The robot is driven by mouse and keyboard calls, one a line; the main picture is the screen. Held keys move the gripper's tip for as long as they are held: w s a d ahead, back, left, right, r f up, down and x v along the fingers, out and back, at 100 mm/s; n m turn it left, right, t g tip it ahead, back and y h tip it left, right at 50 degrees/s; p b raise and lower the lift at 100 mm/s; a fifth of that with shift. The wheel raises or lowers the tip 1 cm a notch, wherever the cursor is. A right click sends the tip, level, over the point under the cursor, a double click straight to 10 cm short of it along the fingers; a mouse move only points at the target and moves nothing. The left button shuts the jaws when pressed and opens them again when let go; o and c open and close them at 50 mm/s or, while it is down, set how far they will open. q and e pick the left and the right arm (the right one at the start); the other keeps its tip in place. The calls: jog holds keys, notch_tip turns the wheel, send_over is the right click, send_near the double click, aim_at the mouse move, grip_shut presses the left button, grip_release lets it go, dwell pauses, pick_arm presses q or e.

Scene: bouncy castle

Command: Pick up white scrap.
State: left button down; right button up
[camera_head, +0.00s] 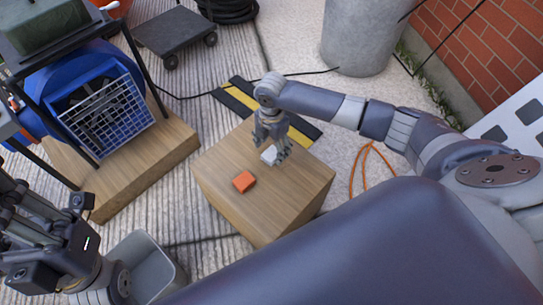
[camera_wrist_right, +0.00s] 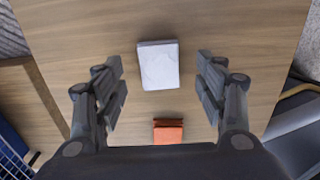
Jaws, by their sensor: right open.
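The white scrap (camera_wrist_right: 158,65) is a small pale folded piece lying on a wooden block (camera_head: 225,190). In the head view the scrap (camera_head: 269,155) shows just under my right gripper (camera_head: 275,153). In the right wrist view the two fingers of my right gripper (camera_wrist_right: 163,88) are spread wide, one on each side of the scrap's column and apart from it. My right gripper is open and empty, pointing down over the block. Part of my left arm shows at the lower left of the head view; its fingertips cannot be made out clearly.
An orange scrap (camera_head: 244,182) lies on the same block, close to the white one. A blue blower (camera_head: 95,100) on a wooden base stands left. A grey bin (camera_head: 155,265) stands at the lower left. A metal barrel (camera_head: 365,35) and an orange cable (camera_head: 362,165) are right.

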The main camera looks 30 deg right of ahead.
aim_at(272, 155)
jog(key=shift+f+b, duration=0.55)
jog(key=shift+f, duration=0.7)
jog(key=shift+c, duration=0.2)
jog(key=c, duration=0.8)
jog(key=shift+r, duration=0.15)
